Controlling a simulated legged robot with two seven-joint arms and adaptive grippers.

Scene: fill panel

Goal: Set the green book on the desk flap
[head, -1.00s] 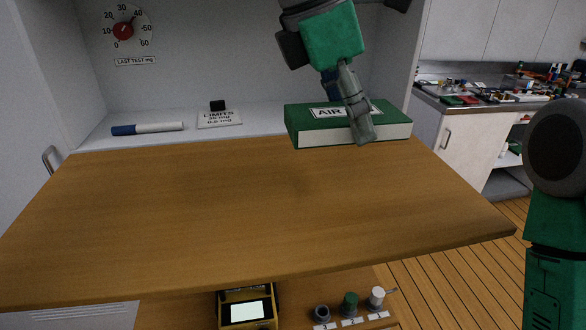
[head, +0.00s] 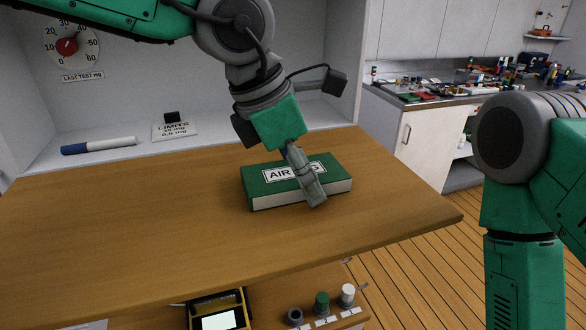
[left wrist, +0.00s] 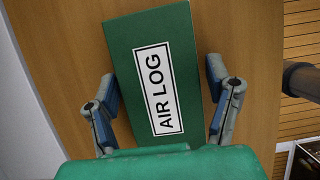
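The green book (head: 258,178), labelled AIR LOG, lies flat on the wooden desk flap (head: 130,230), right of its middle towards the back. Its cover (left wrist: 180,40) fills the centre of the left wrist view. My left gripper (head: 305,185) reaches down over the book; one finger stands in front of the white page edge. In the left wrist view, the fingers (left wrist: 160,85) straddle the book, with a narrow gap showing at the right finger. The left finger is very close to the cover's edge. My right gripper is out of view.
A yellow device (head: 217,310) and several small knobs (head: 322,303) are below the front edge. The flap's left half is clear.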

